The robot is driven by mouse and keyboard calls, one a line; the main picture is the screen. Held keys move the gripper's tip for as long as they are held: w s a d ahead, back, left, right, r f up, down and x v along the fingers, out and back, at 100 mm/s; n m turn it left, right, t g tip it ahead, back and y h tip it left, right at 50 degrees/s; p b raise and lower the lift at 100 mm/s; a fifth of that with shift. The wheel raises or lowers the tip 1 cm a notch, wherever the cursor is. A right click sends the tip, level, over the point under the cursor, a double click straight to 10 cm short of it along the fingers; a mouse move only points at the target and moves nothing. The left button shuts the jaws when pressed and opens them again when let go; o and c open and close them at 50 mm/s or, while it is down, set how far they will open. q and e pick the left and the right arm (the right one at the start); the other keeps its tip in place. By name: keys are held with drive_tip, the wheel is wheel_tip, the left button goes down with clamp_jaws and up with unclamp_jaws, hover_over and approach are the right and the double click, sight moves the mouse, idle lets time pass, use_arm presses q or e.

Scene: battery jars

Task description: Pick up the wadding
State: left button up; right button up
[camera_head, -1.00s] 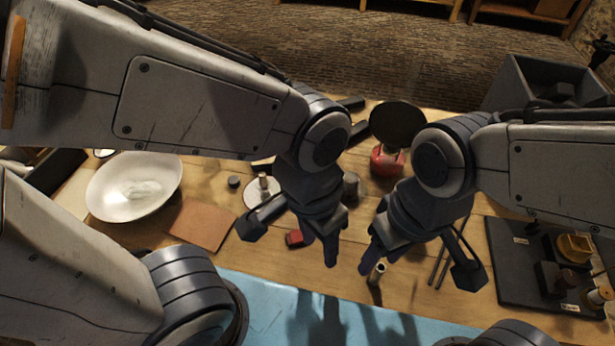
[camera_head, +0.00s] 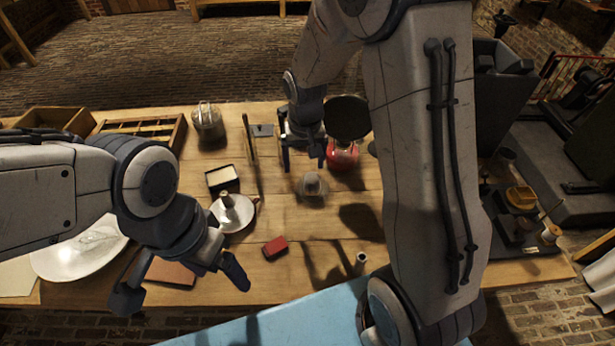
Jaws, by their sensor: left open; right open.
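A wide white bowl (camera_head: 50,264) stands at the left of the table, partly covered by my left arm. A faint pale clump (camera_head: 92,240) lies in it; it looks like the wadding, but I cannot be sure. My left gripper (camera_head: 182,284) is open and empty, right of the bowl, above a brown pad (camera_head: 172,273). My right gripper (camera_head: 303,150) is open over the far middle of the table, left of a red-based item with a dark round top (camera_head: 343,156). It is well away from the bowl.
A saucer (camera_head: 238,222) holds a small upright piece. A red block (camera_head: 275,247), a small upright cylinder (camera_head: 361,260) and a glass jar (camera_head: 312,190) stand mid-table. A lidded jar (camera_head: 208,125) and open box (camera_head: 222,180) are further back. A dark tray (camera_head: 510,225) is at right.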

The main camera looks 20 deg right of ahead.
sight(312, 177)
drive_tip(key=shift+m, duration=0.6)
drive_tip(key=w+d+f, duration=0.2)
drive_tip(key=d, duration=0.1)
drive_tip(key=shift+d+f, duration=0.25)
drive_tip(key=shift+f, duration=0.1)
drive_tip(key=f, duration=0.4)
drive_tip(key=shift+w+d+f, duration=0.15)
drive_tip(key=shift+w+f, duration=0.2)
drive_tip(key=shift+w+f+p, duration=0.2)
drive_tip(key=shift+f+p, duration=0.05)
drive_tip(key=shift+f, duration=0.65)
drive_tip(key=shift+w+f+p, duration=0.2)
drive_tip(key=shift+f+p, duration=0.1)
drive_tip(key=shift+f, duration=0.65)
drive_tip(key=shift+w+f+p, duration=0.2)
drive_tip(key=shift+f+p, duration=0.05)
drive_tip(key=shift+f, duration=0.65)
clamp_jaws()
drive_tip(key=shift+r, duration=0.1)
